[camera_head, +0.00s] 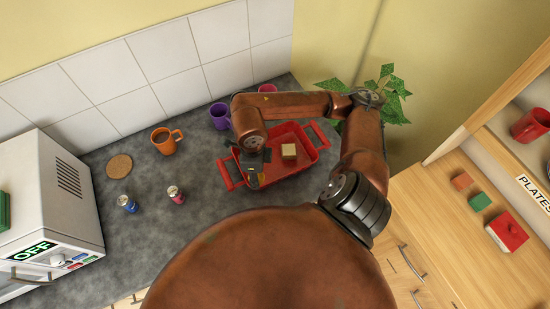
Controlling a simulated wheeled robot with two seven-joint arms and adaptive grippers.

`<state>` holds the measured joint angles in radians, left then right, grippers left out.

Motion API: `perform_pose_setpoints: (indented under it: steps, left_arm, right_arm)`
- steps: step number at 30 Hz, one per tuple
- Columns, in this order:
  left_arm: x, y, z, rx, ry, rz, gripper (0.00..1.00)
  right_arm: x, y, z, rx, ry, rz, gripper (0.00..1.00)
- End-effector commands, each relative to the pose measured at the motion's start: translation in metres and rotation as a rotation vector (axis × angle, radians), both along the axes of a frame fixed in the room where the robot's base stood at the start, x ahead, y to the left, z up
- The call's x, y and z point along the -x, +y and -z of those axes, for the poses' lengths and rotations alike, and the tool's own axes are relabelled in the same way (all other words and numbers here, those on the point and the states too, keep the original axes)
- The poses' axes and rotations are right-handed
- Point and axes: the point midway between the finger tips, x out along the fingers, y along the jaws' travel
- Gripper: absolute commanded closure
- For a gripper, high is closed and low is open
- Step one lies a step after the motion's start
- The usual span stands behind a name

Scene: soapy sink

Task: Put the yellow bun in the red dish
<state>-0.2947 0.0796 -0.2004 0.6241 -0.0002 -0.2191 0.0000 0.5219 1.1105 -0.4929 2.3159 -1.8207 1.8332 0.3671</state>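The red dish (312,155), a tray with two handles, stands on the grey counter below the wall tiles. A pale yellow block (289,151), which looks like the yellow bun, is inside the dish towards its right half. My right gripper (254,177) is over the left part of the dish, to the left of the block and apart from it. A small yellowish patch shows at the gripper's tips, too small to identify. The fingers are dark and seen from above, so their opening is unclear. My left gripper is not in view.
An orange mug (166,141), a purple mug (219,116) and a cork coaster (119,166) lie left of the dish. Two small shakers, blue (127,204) and red (176,195), stand nearer. A white appliance (50,205) is at left. Wooden shelves are at right.

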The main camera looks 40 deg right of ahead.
Motion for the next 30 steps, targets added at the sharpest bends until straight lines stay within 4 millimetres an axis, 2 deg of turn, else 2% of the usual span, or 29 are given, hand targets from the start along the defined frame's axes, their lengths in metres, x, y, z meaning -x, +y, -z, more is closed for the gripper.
perform_pose_setpoints:
  steps: [3, 9, 13, 18, 23, 30]
  left_arm:
    - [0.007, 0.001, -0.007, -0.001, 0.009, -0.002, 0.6]
    - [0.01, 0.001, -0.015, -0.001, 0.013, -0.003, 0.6]
    - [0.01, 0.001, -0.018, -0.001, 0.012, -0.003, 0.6]
    - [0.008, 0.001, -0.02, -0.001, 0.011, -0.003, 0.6]
    - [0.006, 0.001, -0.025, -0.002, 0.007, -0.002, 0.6]
    - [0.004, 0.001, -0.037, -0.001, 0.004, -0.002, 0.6]
  right_arm:
    - [0.014, -0.004, -0.006, 0.004, 0.003, 0.269, 0.87]
    - [0.034, -0.01, -0.012, 0.009, 0.003, 0.696, 0.87]
    - [0.042, -0.012, -0.015, 0.011, 0.002, 0.894, 0.87]
    - [0.047, -0.014, -0.016, 0.012, 0.002, 1.026, 0.87]
    - [0.031, -0.025, -0.008, 0.016, 0.003, 1.058, 0.87]
    - [-0.018, -0.051, 0.016, 0.014, 0.003, 1.056, 0.87]
